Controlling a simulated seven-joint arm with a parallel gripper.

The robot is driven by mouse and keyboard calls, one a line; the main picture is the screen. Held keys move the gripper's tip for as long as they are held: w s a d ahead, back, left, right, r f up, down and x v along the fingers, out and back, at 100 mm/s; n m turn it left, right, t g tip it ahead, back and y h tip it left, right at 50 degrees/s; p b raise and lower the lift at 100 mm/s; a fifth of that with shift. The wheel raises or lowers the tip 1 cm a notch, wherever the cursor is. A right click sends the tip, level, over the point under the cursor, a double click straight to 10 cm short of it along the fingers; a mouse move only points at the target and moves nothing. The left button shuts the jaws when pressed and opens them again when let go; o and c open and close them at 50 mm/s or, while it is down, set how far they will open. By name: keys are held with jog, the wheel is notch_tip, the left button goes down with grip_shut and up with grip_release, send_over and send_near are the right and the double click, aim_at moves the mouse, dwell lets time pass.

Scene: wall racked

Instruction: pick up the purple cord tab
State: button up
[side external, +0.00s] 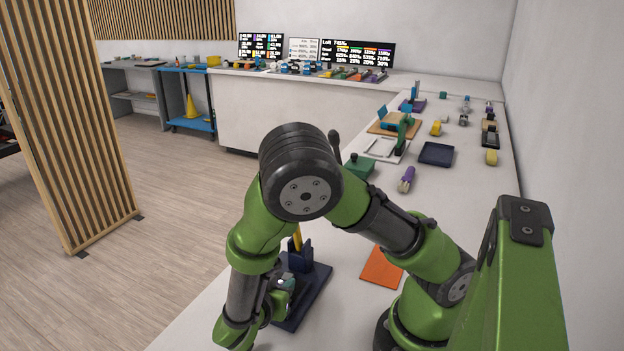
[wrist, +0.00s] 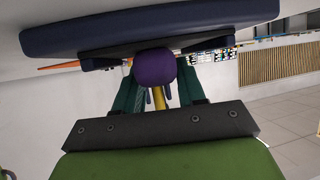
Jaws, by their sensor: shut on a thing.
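The purple cord tab (wrist: 155,67) shows in the wrist view as a rounded purple end, between the two teal fingers of my gripper (wrist: 161,82). My gripper is shut on it. The tab is right against a navy stand (wrist: 240,20), which fills the top of the wrist view; I cannot tell whether they touch. A yellow piece (wrist: 159,98) shows behind the tab. In the side view my gripper (side external: 284,284) is low beside the navy stand (side external: 312,290), and the tab is hidden there.
An orange mat (side external: 382,267) lies right of the stand. Farther along the counter are a purple-handled item (side external: 407,178), a green block (side external: 359,167), a dark blue tray (side external: 436,154) and a white frame (side external: 386,149). A wall runs along the right.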

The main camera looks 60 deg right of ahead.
grip_shut()
jog(key=shift+r, duration=0.1)
notch_tip(320, 180, up, 17)
jog(key=w+a+r+n+t+y, duration=0.35)
jog(key=w+n+t+y, duration=0.25)
jog(key=w+n+t, duration=0.4)
jog(key=w+d+r+n+y, duration=0.2)
jog(key=d+r, duration=0.2)
jog(key=r, duration=0.4)
jog(key=shift+w+r+y, duration=0.35)
jog(key=shift+r+y, duration=0.05)
